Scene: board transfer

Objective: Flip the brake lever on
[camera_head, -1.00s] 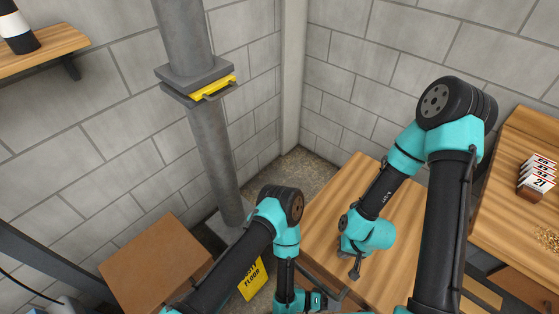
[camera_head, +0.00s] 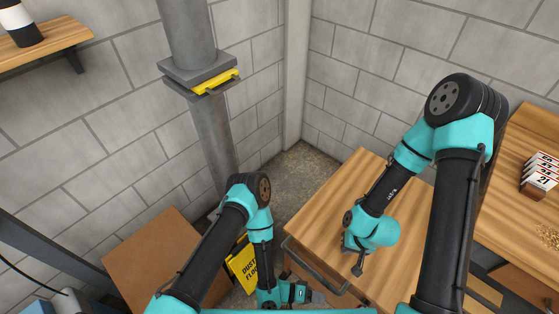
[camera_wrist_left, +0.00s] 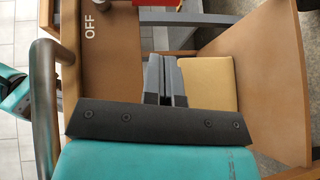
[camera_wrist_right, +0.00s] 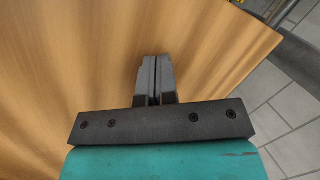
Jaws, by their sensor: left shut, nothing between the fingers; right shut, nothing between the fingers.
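No brake lever is clearly identifiable. In the left wrist view a brown panel (camera_wrist_left: 108,60) carries a white OFF label (camera_wrist_left: 90,27). A dark grey bar (camera_wrist_left: 190,19) runs beside a red part (camera_wrist_left: 160,3) at the top; I cannot tell whether either belongs to the lever. My left gripper (camera_head: 316,297) is low beside the wooden cart (camera_head: 330,215), near its curved grey handle (camera_head: 312,268). In the left wrist view it is shut and empty (camera_wrist_left: 163,58). My right gripper (camera_head: 357,270) is shut and empty over the cart's wooden top; its fingers also show in the right wrist view (camera_wrist_right: 153,60).
A yellow floor sign (camera_head: 243,264) stands left of the cart, beside a brown box (camera_head: 155,255). A wooden bench (camera_head: 500,225) with number blocks (camera_head: 540,175) is at the right.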

